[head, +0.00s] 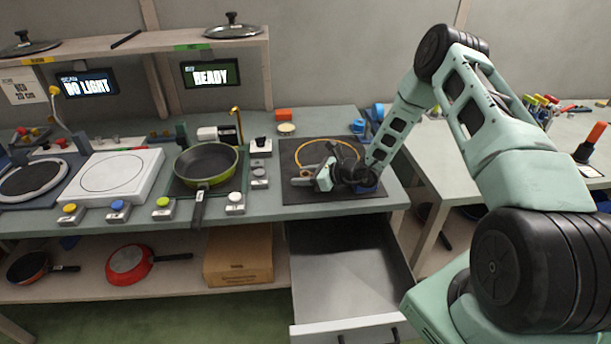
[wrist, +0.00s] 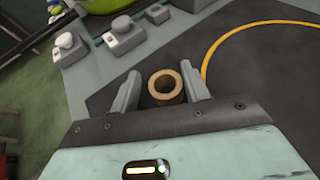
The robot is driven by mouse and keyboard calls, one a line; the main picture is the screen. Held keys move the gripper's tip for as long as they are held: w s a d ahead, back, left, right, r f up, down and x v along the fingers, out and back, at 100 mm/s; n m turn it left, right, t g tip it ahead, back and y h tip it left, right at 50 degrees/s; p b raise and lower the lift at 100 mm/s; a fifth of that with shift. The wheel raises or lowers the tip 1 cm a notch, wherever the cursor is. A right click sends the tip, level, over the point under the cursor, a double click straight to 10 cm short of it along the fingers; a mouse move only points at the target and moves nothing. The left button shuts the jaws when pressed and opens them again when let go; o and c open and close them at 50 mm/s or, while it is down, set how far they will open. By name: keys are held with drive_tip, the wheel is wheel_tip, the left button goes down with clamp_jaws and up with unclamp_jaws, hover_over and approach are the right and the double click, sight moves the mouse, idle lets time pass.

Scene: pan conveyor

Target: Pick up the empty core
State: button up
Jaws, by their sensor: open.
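The empty core (wrist: 155,84) is a short tan cardboard tube with a hollow middle. In the wrist view it stands on the dark mat (wrist: 245,85) between the two fingers of my gripper (wrist: 159,78), with its open end facing the camera. My gripper is open, with a finger on each side of the core; I cannot tell whether either finger touches it. In the head view my gripper (head: 301,177) is low over the mat's left part, and I cannot make out the core there.
A green pan (head: 205,160) sits left of the mat, with grey button boxes (head: 236,203) between. An open, empty-looking drawer (head: 345,265) juts out below the mat. A yellow ring line (head: 348,145) marks the mat.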

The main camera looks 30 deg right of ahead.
drive_tip(key=shift+c, duration=0.4)
drive_tip(key=c, duration=0.7)
drive_tip(key=shift+c, duration=0.2)
